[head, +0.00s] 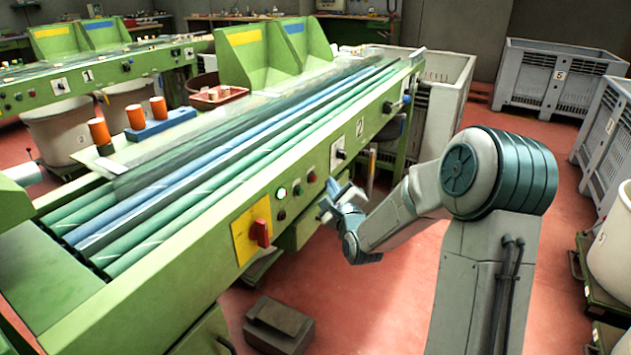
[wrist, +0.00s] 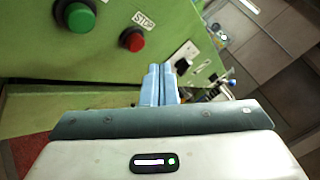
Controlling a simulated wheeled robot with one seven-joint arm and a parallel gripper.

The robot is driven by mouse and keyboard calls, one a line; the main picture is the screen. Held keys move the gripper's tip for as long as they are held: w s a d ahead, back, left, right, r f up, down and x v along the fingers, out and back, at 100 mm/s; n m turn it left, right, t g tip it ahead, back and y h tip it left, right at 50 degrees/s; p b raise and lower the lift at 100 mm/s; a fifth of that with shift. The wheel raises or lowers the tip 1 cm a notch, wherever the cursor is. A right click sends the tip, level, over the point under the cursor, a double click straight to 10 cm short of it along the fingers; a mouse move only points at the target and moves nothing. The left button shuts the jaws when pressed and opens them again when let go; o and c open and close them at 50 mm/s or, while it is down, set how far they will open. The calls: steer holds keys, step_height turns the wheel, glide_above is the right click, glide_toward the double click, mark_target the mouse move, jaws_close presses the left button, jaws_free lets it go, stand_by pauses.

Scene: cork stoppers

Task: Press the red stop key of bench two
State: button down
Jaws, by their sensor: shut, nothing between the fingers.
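The red stop key (wrist: 131,37) is a round button on the green front panel of bench two (head: 345,165), beside a STOP label (wrist: 144,19) in the wrist view. In the head view the key (head: 311,176) is small, just up and left of my gripper (head: 328,202). In the wrist view my gripper (wrist: 165,70) has its blue fingers together and empty. Their tips appear below and right of the red key, apart from it. A larger green button (wrist: 76,15) sits left of the red key.
A red rotary switch (head: 262,233) on a yellow plate and a lit green lamp (head: 281,193) lie left along the panel. A white switch plate (head: 339,151) is to the right. A grey block (head: 279,323) lies on the floor below.

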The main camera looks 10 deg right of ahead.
steer(key=shift+w+a, duration=0.4)
steer(key=shift+a, duration=0.2)
steer(key=shift+w+a, duration=0.1)
stand_by(1.6)
steer(key=shift+w+a, duration=0.15)
steer(key=shift+a, duration=0.05)
steer(key=shift+w+a+b, duration=0.25)
steer(key=shift+a+b, duration=0.1)
steer(key=shift+b, duration=0.05)
stand_by(0.8)
steer(key=shift+d, duration=0.1)
steer(key=shift+s+d, duration=0.5)
steer(key=shift+d, duration=0.1)
steer(key=s+d, duration=0.1)
steer(key=d, duration=0.1)
steer(key=s+d, duration=0.2)
stand_by(0.6)
